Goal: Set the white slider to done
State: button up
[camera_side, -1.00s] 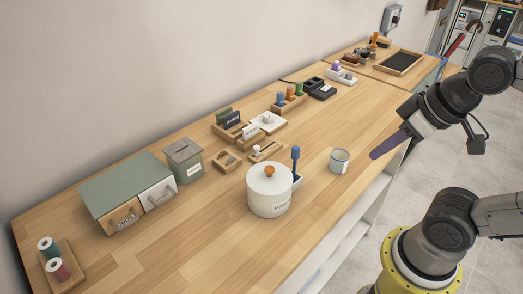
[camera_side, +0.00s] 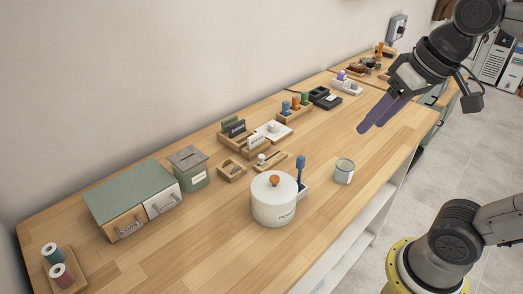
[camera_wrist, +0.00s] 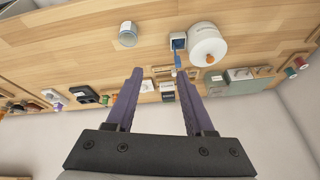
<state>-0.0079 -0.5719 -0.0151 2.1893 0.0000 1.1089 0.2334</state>
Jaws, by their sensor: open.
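A small white knob (camera_side: 261,158), which looks like the white slider, stands on a slotted wooden base (camera_side: 273,160) in the middle of the bench, behind the white pot. I cannot read any mark for done on it. My gripper (camera_side: 371,128) has two long purple fingers, apart and empty, above the bench to the right of the slider and beyond the tin cup. In the wrist view the gripper (camera_wrist: 160,72) is also open, with nothing between the fingertips. The slider is too small to make out surely there.
A white pot (camera_side: 273,208) with an orange knob, a blue-handled brush (camera_side: 300,170) and a tin cup (camera_side: 344,171) stand in front of the slider. A white block with a dial (camera_side: 272,131) and card holders stand behind it.

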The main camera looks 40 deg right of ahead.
jog(key=w+r+m+g, duration=0.1)
jog(key=w+r, duration=0.3)
jog(key=w, duration=0.5)
jog(key=m+g, duration=0.1)
jog(key=g, duration=0.3)
send_over(262, 155)
notch_tip(262, 155, down, 10)
notch_tip(262, 155, down, 14)
jog(key=shift+a+r, duration=0.15)
jog(key=shift+r, duration=0.05)
grip_shut()
jog(key=shift+r, duration=0.1)
